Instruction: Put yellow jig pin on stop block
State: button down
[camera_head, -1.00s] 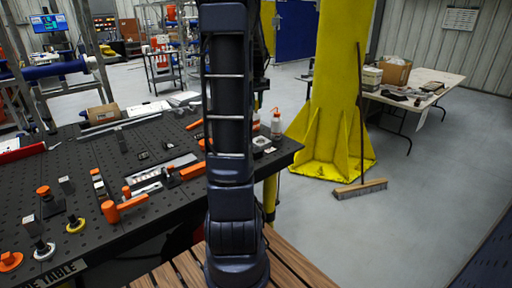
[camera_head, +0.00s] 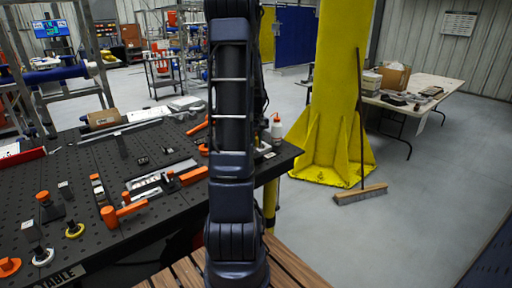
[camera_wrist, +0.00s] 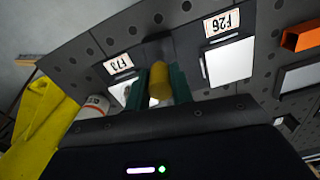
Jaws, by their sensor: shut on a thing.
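In the wrist view my gripper (camera_wrist: 160,88) has two green fingers, shut on the yellow jig pin (camera_wrist: 160,76), a short yellow cylinder held between them. A dark block (camera_wrist: 158,48) shows just beyond the pin, at the table surface. It may be the stop block, but I cannot tell for sure, nor whether the pin touches it. In the head view my arm hides the gripper and the pin.
The black perforated table (camera_head: 100,165) carries orange clamps (camera_head: 122,212) and other small parts. Labelled white plates (camera_wrist: 230,62) lie near my gripper. A white bottle (camera_head: 276,127) stands near the table's right edge. A yellow column (camera_head: 335,100) rises beyond it.

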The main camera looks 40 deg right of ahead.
jog(key=shift+f, duration=1.55)
jog(key=shift+f, duration=0.1)
jog(key=c, duration=1.2)
grip_release()
